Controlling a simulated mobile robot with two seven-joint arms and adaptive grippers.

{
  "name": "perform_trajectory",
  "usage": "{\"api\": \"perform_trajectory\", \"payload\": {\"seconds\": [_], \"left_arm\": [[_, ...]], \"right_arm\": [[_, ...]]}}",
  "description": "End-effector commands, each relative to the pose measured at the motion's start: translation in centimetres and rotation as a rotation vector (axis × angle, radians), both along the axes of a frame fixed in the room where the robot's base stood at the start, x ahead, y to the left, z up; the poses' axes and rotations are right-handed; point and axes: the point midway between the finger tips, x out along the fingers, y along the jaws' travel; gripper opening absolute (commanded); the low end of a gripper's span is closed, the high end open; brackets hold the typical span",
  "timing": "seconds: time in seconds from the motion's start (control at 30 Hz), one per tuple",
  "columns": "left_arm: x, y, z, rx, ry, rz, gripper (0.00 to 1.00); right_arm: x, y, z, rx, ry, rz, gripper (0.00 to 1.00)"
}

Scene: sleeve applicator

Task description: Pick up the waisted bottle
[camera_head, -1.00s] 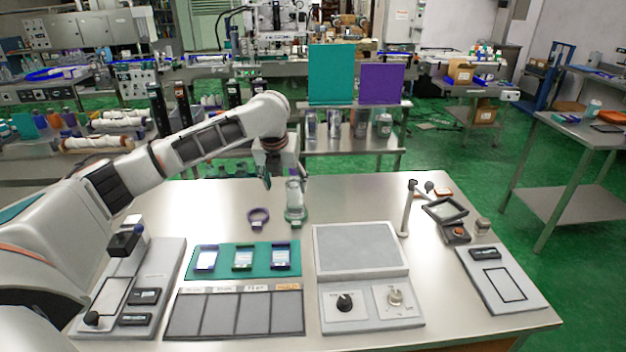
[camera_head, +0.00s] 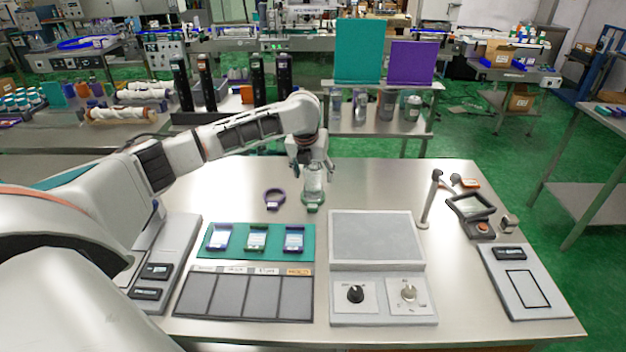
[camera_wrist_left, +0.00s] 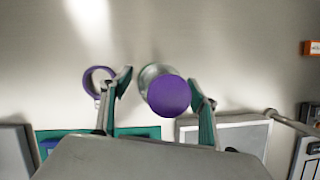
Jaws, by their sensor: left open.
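The waisted bottle (camera_head: 313,182) stands upright on the table, clear-bodied, with a green collar at its foot. Its waist is too small to make out. In the left wrist view its round purple top (camera_wrist_left: 168,96) faces the camera. My left gripper (camera_head: 314,166) is pointed down over the bottle. In the left wrist view the left gripper (camera_wrist_left: 160,86) is open, one finger on each side of the bottle; the right finger is closer to it. The gripper's upper parts hide the bottle's top in the head view. My right gripper is in neither view.
A purple ring (camera_head: 274,198) lies just left of the bottle. Nearer are a teal tray (camera_head: 277,236) with small labelled pieces, a grey compartment tray (camera_head: 245,296) and a grey device with knobs (camera_head: 377,250).

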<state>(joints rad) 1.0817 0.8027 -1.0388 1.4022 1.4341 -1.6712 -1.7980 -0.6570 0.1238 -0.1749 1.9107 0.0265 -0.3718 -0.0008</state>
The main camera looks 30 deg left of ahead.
Motion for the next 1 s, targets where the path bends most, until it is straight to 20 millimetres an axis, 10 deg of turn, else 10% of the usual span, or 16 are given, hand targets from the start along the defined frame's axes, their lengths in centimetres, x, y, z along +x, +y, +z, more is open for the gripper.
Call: {"api": "perform_trajectory", "payload": {"seconds": [0.23, 0.43, 1.0], "left_arm": [[0.1, 0.1, -0.1, 0.001, 0.0, 0.0, 0.57], [0.0, 0.1, -0.1, 0.001, 0.0, 0.0, 0.07], [0.2, 0.0, 2.3, -0.001, -0.006, 0.002, 0.07]], "right_arm": [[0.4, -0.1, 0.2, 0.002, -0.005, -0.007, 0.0], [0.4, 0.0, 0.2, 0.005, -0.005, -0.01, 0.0], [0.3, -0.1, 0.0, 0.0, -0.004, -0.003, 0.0]]}}
